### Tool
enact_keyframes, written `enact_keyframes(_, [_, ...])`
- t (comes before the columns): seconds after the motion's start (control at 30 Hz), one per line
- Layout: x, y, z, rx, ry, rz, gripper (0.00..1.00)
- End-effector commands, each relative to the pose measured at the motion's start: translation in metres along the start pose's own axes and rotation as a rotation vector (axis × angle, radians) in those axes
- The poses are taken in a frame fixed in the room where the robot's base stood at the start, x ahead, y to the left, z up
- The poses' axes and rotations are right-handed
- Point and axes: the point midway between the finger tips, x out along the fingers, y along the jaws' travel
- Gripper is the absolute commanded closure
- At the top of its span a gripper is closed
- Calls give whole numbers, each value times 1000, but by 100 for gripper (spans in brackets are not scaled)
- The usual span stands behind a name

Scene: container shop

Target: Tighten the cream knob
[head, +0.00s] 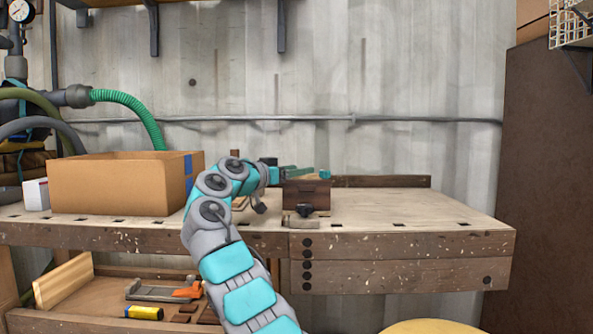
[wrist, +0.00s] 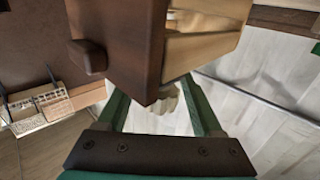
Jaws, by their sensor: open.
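The cream knob (wrist: 163,108) shows in the wrist view as a small scalloped shape, partly hidden below the edge of a brown wooden block (wrist: 143,45). My gripper (wrist: 158,98) is open, its two green fingers on either side of the knob with gaps visible. The fingertips are partly hidden by the block. In the head view my gripper (head: 300,172) is at the top of the brown block (head: 307,198) on the workbench. I cannot make out the cream knob in the head view.
A cardboard box (head: 120,186) stands on the left of the workbench (head: 420,215). A dark knob (head: 304,211) is on the block's front. The bench's right side is clear. A yellow round top (head: 432,327) is in front. The lower shelf holds tools.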

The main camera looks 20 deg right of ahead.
Motion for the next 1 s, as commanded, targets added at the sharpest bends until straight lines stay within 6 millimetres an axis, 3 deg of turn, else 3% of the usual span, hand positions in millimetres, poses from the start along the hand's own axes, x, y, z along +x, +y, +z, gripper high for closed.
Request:
enact_keyframes(0.17, [0, 0, 0, 1, 0, 0, 35])
enact_keyframes(0.73, [0, 0, 0, 1, 0, 1, 99])
enact_keyframes(1.0, [0, 0, -1, 0, -1, 4, 100])
